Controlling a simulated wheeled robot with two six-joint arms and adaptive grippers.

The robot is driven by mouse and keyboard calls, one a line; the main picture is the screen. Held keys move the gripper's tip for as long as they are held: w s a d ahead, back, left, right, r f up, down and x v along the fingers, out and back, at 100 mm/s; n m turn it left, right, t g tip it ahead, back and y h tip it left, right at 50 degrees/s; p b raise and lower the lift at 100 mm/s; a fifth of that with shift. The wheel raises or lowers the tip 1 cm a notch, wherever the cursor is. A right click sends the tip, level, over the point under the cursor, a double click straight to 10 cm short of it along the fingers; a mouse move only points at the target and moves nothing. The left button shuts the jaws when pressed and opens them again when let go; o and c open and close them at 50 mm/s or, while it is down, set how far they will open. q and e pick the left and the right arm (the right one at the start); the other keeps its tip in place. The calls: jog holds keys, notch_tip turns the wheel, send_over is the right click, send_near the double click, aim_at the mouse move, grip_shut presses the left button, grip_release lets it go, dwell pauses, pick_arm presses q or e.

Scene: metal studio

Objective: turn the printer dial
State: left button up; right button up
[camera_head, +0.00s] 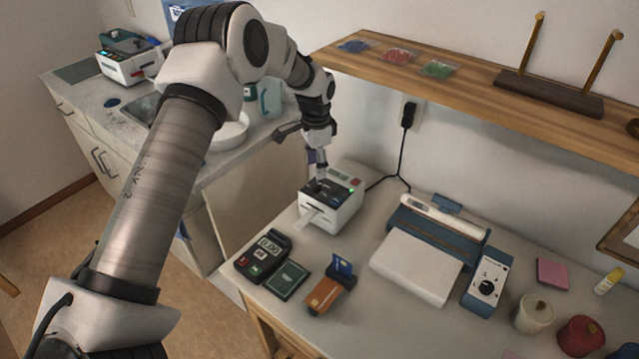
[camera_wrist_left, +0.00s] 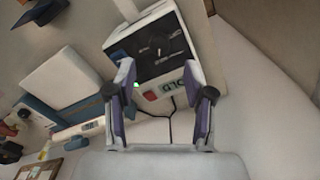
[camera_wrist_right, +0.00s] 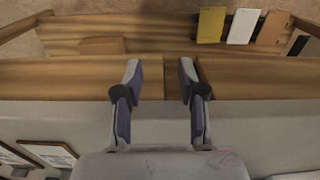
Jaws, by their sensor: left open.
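The white label printer (camera_head: 345,212) stands at the left back of the desk, with a paper strip out of its front, a black top panel and a green light. It also shows in the left wrist view (camera_wrist_left: 124,33), where the dark dial (camera_wrist_left: 163,44) with a pale mark sits on the black panel. My left gripper (camera_head: 320,168) is over the printer's top, and its open fingers show below the dial in its wrist view (camera_wrist_left: 157,75). Whether they touch the dial, I cannot tell. My right gripper (camera_wrist_right: 160,72) is open and empty, seen only in its own wrist view.
A card terminal (camera_head: 263,256), an orange-brown block (camera_head: 325,297) and a blue-and-white sealer (camera_head: 425,250) stand on the desk near the printer. A wooden shelf (camera_head: 470,85) hangs above the desk at the back. A black power cord (camera_head: 403,150) runs down behind the printer.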

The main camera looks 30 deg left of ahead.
aim_at(316, 185)
pick_arm(q)
notch_tip(316, 185, down, 6)
jog(key=shift+s+r+p, duration=0.1)
jog(key=shift+r+p, duration=0.15)
jog(key=shift+p, duration=0.4)
jog(key=shift+f, duration=0.4)
grip_shut()
jog(key=shift+n, duration=0.3)
jog(key=n, duration=0.5)
jog(key=shift+r+p, duration=0.1)
jog(key=shift+p, duration=0.25)
jog(key=n+p, duration=0.1)
jog(key=n, duration=0.5)
jog(key=shift+n, duration=0.3)
jog(key=n+p, duration=0.1)
jog(key=n, duration=0.5)
jog(key=n+p, duration=0.1)
jog(key=n, duration=0.4)
jog(key=shift+n, duration=0.4)
